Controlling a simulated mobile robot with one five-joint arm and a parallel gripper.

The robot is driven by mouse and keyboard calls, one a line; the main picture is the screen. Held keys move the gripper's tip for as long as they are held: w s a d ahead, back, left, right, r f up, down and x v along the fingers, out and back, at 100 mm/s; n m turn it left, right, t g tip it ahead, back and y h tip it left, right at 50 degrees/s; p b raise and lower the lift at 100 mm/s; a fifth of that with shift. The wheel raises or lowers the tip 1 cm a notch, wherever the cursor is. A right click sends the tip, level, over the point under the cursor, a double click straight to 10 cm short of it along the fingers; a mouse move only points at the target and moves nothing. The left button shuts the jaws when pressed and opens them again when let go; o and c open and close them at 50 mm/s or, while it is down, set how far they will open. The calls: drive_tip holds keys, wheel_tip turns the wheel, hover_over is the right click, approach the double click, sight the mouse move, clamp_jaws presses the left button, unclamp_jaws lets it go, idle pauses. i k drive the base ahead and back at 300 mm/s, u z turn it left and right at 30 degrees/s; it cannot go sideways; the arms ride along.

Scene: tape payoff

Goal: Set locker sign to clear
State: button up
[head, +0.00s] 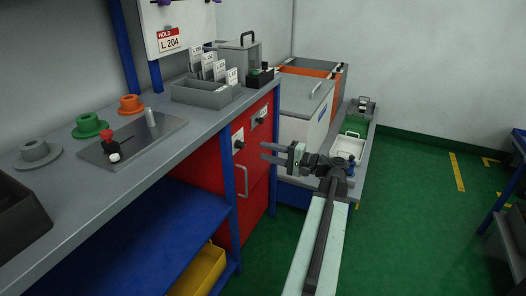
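A red locker (256,172) stands under the bench, with a grey handle (243,182) low on its front. Two small white plates with dark knobs are on its face: a nearer plate (237,134) and a farther plate (261,114). Their lettering is too small to read, so I cannot tell what the sign shows. My gripper (265,151) is in front of the locker, its fingers pointing left toward the nearer knob (239,145). The fingers are apart with nothing visible between them. It appears short of the knob; contact is not visible.
A board (190,20) above the bench carries a red-and-white card reading HOLD L 204 (168,40). The bench holds tape spools, a metal plate (132,140) and a grey card rack (205,93). White and orange bins stand beyond the locker.

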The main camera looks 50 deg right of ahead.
sight(256, 119)
drive_tip(key=k, duration=1)
